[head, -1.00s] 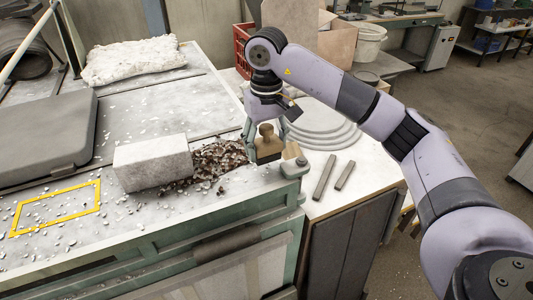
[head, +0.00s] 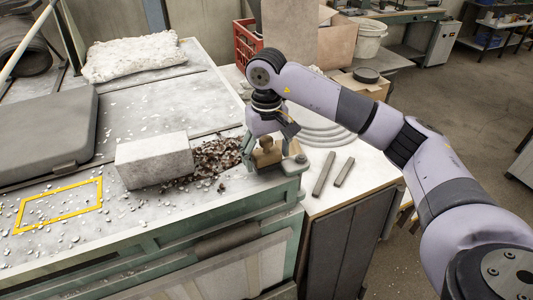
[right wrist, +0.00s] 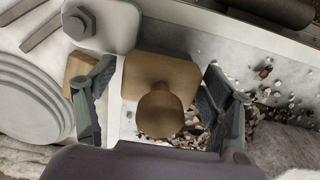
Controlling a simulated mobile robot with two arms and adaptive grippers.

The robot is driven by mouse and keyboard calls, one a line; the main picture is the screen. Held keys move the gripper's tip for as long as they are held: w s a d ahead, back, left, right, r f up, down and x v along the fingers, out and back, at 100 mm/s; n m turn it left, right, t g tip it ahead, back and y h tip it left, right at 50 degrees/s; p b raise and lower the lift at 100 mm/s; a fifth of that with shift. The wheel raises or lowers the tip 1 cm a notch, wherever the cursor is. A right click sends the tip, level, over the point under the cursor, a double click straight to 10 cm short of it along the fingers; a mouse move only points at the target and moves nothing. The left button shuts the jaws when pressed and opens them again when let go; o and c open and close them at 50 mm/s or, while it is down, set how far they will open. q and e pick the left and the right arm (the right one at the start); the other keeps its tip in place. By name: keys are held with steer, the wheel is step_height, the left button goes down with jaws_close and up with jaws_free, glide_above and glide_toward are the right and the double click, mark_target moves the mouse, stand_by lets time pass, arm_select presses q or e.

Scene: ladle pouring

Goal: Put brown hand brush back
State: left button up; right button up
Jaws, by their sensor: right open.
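The brown hand brush (head: 267,157), a wooden block with a round knob, is at the right end of the green-framed bench, beside the brown and white chips. In the right wrist view its knob (right wrist: 160,112) points at the camera. My right gripper (head: 267,150) is open around the brush. In the right wrist view its fingers (right wrist: 158,103) stand on either side of it, with visible gaps. Whether the brush's underside touches the bench is hidden. My left gripper is not in view.
A pale stone block (head: 155,162) lies left of the chips (head: 215,157). A grey plate with a bolt (right wrist: 102,25) and a small tan block (right wrist: 82,75) are close to the brush. Two grey bars (head: 324,174) and stacked round discs (head: 325,135) lie to the right.

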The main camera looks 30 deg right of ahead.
mark_target(266, 139)
steer(key=shift+r, duration=0.15)
step_height(266, 139, up, 5)
steer(key=shift+b, duration=1.2)
step_height(266, 139, up, 6)
steer(key=shift+f, duration=0.1)
steer(key=shift+r, duration=0.6)
